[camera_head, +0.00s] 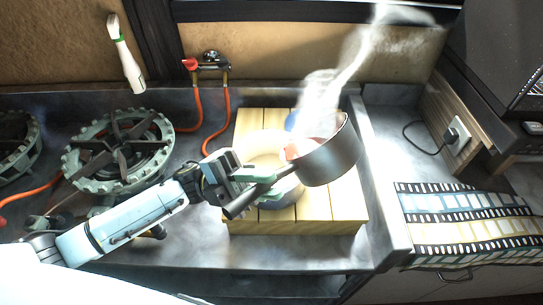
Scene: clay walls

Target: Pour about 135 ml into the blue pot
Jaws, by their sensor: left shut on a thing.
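My left gripper (262,187) is shut on the dark handle of a grey metal saucepan (330,161). The saucepan is held above the wooden board, tilted toward the left, with something reddish showing at its lip and white steam rising from it. A round pot (262,148) with a pale inside stands on the board below and left of the saucepan, partly hidden by the saucepan and my gripper. A small blue patch (290,121) shows behind the saucepan; I cannot tell whether it belongs to that pot. Any stream between the two is not clear. My right gripper is not in view.
The slatted wooden board (313,205) lies on the grey counter. A gas burner (118,150) stands to the left, with red hoses and a valve (207,64) behind. A film-strip mat (470,220) and a wall socket (455,138) are on the right.

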